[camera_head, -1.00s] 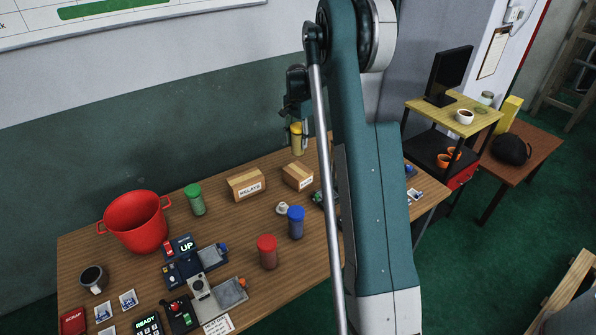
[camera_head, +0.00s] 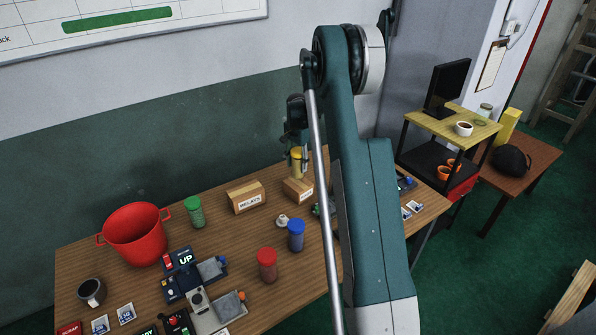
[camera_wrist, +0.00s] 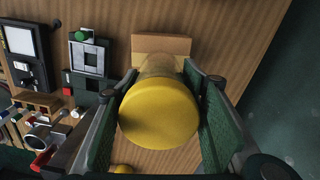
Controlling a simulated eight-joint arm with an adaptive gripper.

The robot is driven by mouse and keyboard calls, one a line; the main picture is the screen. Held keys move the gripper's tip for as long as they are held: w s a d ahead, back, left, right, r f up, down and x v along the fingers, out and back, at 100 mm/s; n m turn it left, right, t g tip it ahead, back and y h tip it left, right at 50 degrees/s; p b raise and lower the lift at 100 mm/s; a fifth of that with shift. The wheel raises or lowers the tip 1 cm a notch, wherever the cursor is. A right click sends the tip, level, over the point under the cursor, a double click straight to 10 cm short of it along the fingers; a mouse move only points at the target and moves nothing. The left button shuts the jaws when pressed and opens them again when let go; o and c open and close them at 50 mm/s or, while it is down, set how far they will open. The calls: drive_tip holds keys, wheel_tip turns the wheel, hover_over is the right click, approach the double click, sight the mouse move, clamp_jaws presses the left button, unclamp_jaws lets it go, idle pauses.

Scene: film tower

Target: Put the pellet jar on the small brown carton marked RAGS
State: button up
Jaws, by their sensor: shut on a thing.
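My gripper (camera_head: 298,160) is shut on the pellet jar (camera_head: 296,168), which has a yellow lid and a clear-looking body. In the wrist view the jar's round lid (camera_wrist: 158,112) faces the camera, between the two green finger pads of my gripper (camera_wrist: 160,80). The small brown carton marked RAGS (camera_head: 298,192) stands on the table right under the jar, its label partly unreadable. Its edge also shows beyond the jar in the wrist view (camera_wrist: 146,44). The jar looks upright; I cannot tell whether its base touches the carton's top.
A RELAYS carton (camera_head: 245,198) stands just left. A blue-lidded jar (camera_head: 296,235), a red-lidded jar (camera_head: 267,265) and a small white cup (camera_head: 282,220) are in front. A green-lidded jar (camera_head: 194,211) and red bucket (camera_head: 135,236) are further left.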

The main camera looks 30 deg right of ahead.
sight(298, 150)
drive_tip(key=shift+f, duration=1.85)
drive_tip(key=shift+f, duration=0.2)
drive_tip(key=o, duration=1)
drive_tip(key=shift+o, duration=0.2)
drive_tip(key=shift+r, duration=0.2)
drive_tip(key=shift+w+r, duration=0.1)
drive_tip(key=shift+r, duration=5.9)
